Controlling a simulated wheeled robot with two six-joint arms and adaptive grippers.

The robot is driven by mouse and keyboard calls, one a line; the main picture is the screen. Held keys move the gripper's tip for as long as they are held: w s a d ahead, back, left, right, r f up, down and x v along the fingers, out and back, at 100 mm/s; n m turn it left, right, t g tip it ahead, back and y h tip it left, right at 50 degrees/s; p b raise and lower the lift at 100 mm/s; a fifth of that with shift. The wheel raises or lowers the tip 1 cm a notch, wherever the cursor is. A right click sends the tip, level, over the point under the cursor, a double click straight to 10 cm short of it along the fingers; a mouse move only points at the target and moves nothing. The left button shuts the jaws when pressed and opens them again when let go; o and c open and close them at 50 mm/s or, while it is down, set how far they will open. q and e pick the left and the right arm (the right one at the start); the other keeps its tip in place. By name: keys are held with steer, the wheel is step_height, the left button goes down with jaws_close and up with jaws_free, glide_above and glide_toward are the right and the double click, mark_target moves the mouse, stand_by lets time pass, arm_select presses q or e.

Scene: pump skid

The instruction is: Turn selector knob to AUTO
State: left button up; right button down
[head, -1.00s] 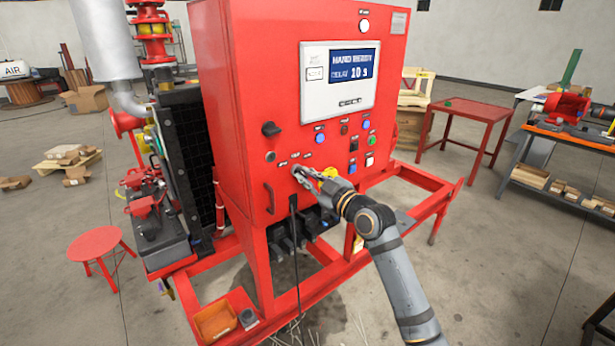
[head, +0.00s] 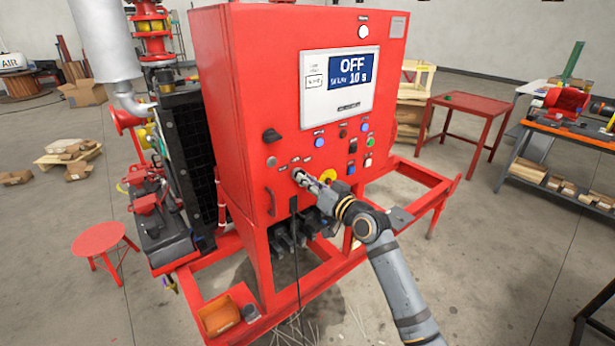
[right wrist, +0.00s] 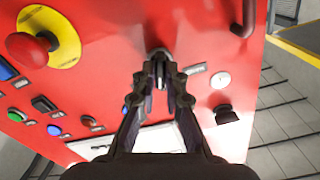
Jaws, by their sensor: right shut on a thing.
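The selector knob (right wrist: 160,56) is on the front of the red control cabinet (head: 225,120), below the display. In the right wrist view it sits between my fingertips, mostly covered by them. My right gripper (head: 303,175) is shut on the knob; it also shows in the right wrist view (right wrist: 160,80). Small labels around the knob are too blurred to read. The cabinet's display (head: 352,68) reads OFF, with DELAY 10 s under it. My left gripper is not in view.
A red emergency button on a yellow disc (right wrist: 60,42) is close beside my right gripper. Buttons, a black handle (head: 271,134) and a key-like port surround the knob. A red stool (head: 98,238) and red table (head: 470,108) stand apart on open floor.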

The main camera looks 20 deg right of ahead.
steer(key=shift+m+p, duration=1.45)
steer(key=shift+m, duration=1.35)
steer(key=shift+f, duration=0.1)
steer(key=c, duration=1.4)
jaws_free()
steer(key=shift+s, duration=0.1)
steer(key=v, duration=0.7)
steer(key=shift+s, duration=0.15)
